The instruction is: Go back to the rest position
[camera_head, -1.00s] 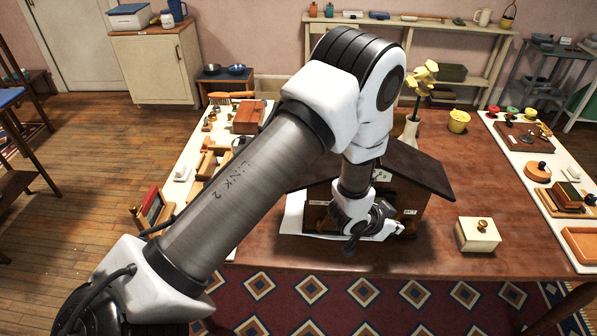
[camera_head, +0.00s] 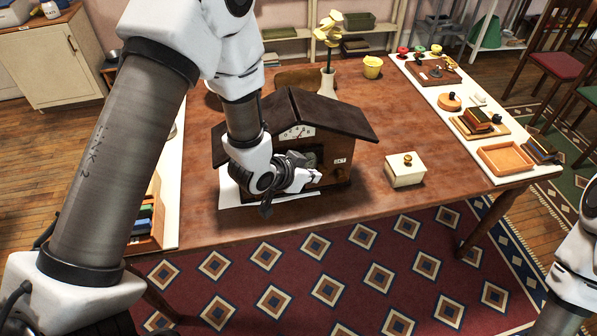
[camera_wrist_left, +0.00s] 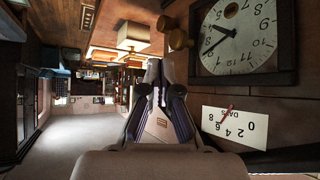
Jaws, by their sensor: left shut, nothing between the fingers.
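My left gripper (camera_head: 312,178) is shut and empty, in front of the wooden house-shaped clock (camera_head: 342,122) on the brown table. My left arm comes in from the left and hides part of the clock's front and roof. In the left wrist view, the shut fingers (camera_wrist_left: 158,78) point away from the camera. Beside them on the right are the round clock dial (camera_wrist_left: 238,32) and a white plate marked DAYS (camera_wrist_left: 235,127). Whether the fingers touch the clock I cannot tell. Part of my right arm shows at the lower right edge; its gripper is out of view.
A cream box with a knob (camera_head: 405,172) stands right of the clock. A flower vase (camera_head: 328,84) and a yellow pot (camera_head: 372,67) stand behind. A wooden tray (camera_head: 505,158) lies on the right side. The table's front edge is clear.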

